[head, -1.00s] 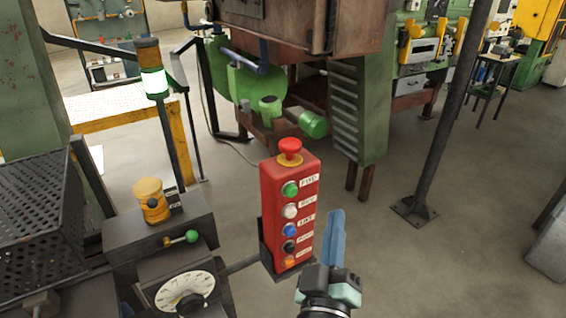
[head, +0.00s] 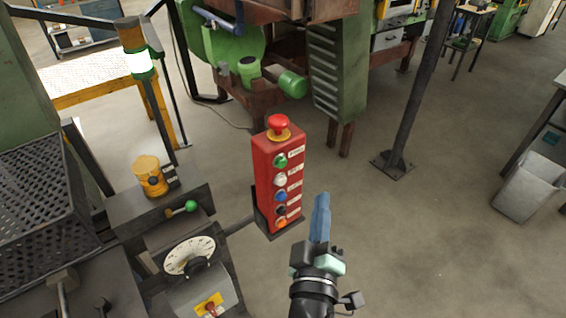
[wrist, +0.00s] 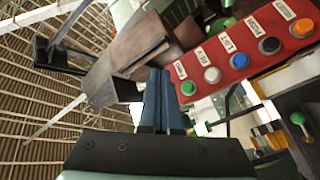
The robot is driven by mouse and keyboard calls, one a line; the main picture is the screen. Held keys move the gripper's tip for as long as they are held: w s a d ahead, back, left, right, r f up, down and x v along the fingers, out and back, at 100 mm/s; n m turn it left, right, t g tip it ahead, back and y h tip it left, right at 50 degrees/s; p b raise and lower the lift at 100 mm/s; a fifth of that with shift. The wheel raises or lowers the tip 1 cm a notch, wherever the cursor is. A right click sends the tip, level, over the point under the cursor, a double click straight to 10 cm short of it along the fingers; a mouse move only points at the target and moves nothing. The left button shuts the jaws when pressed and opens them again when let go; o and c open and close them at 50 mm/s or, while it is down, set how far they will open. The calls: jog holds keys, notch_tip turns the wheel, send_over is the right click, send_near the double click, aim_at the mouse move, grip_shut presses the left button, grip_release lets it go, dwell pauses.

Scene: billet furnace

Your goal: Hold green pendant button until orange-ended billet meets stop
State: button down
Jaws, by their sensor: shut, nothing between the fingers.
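The red pendant (head: 268,190) stands upright in a dark holder, with a red mushroom knob on top. Its green button (head: 281,160) is the uppermost of a column of coloured buttons, and it also shows in the wrist view (wrist: 188,88). My gripper (head: 322,198) has blue fingers, shut and empty, to the right of the pendant in the head view. In the wrist view the fingertips (wrist: 159,72) appear just left of the green button; contact cannot be told. No orange-ended billet or stop can be made out.
A dial panel (head: 190,255) and a box with a green-knobbed lever (head: 191,207) stand left of the pendant. A dark post (head: 410,110) rises on the right. A lit green-white beacon (head: 141,63) is at the left. The floor right of my gripper is open.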

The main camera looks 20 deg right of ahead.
aim_at(281, 162)
jog(key=w+a+b, duration=0.3)
jog(key=w, duration=0.5)
jog(key=shift+b, duration=0.3)
dwell(1.7)
jog(key=shift+w+a, duration=0.1)
jog(key=shift+w, duration=0.3)
